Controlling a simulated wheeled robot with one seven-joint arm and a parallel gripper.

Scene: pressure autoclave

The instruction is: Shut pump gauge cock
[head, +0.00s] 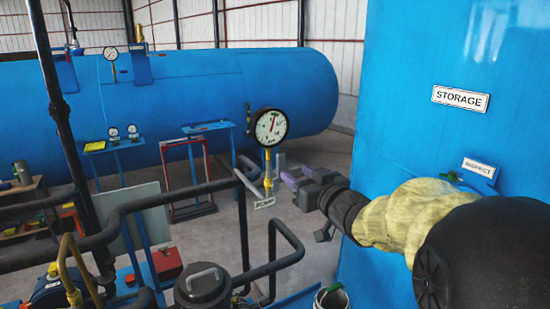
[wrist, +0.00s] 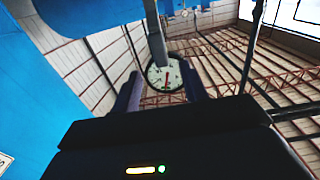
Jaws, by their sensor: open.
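The pump gauge (head: 270,127) is a white round dial on a yellow stem (head: 268,163), above a small PUMP label (head: 264,203). In the wrist view a grey bar (wrist: 155,35) runs from the top edge toward the upside-down dial (wrist: 164,76). My gripper (head: 293,184) is open, just right of the stem and low on it. In the wrist view its two dark purple fingers stand apart (wrist: 160,98), with the dial between and beyond them. I cannot tell whether either finger touches the bar.
Black pipes (head: 160,205) run below and left of the gauge. The blue storage tank (head: 450,60) stands close on the right, with a STORAGE sign (head: 460,99). A large blue horizontal vessel (head: 190,90) lies behind. A grey-lidded pot (head: 203,285) stands in front.

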